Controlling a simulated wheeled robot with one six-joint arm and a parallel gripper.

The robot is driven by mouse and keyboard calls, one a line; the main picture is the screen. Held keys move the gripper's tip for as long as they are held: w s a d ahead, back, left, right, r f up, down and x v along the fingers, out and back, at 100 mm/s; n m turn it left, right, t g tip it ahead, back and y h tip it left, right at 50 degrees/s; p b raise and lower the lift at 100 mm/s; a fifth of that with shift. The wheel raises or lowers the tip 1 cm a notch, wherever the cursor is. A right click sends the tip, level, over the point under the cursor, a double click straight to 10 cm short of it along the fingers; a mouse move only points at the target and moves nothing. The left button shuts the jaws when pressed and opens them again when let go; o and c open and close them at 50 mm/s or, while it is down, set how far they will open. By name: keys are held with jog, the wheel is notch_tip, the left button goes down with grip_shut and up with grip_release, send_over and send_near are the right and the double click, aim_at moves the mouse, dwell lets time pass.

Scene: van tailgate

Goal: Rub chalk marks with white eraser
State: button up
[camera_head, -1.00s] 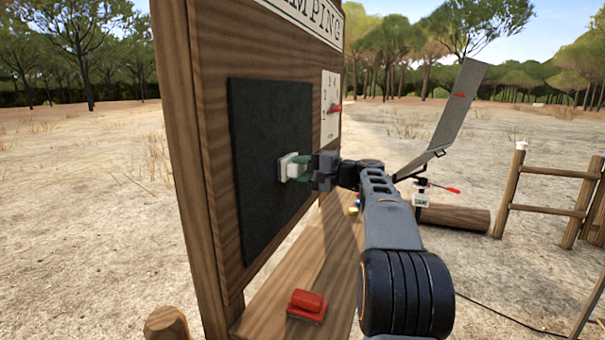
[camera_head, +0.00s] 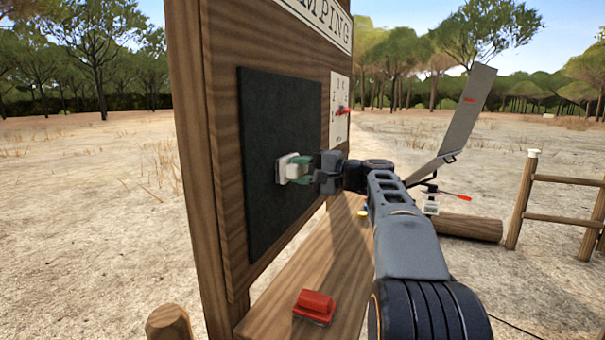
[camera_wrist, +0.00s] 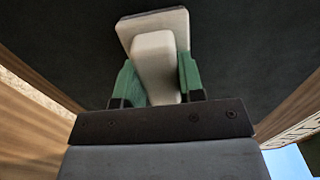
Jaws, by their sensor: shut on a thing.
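The dark chalkboard (camera_head: 278,130) is fixed on a wooden sign panel. My gripper (camera_head: 296,170) is shut on the white eraser (camera_head: 284,168), whose flat pad faces the board. The pad appears to be at or against the board surface, a little below its middle; the exact contact is hidden. In the wrist view the white eraser (camera_wrist: 155,60) has its block between the green fingers of my gripper (camera_wrist: 156,82), with the dark board (camera_wrist: 240,50) behind. I can make out no chalk marks in either view.
A red eraser-like block (camera_head: 314,306) lies on the wooden ledge (camera_head: 275,318) below the board. A white card with a red piece (camera_head: 341,108) is on the panel right of the board. A log (camera_head: 470,226) and wooden fence (camera_head: 560,200) stand at right.

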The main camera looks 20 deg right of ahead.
jog(key=shift+s+a+b, duration=0.45)
jog(key=shift+s+a, duration=0.15)
jog(key=shift+a, duration=0.15)
jog(key=shift+d, duration=0.1)
jog(key=v, duration=0.5)
jog(key=shift+b, duration=0.4)
jog(key=shift+s+d, duration=0.3)
jog(key=shift+s, duration=0.05)
jog(key=shift+s+d, duration=0.1)
jog(key=shift+v, duration=1.3)
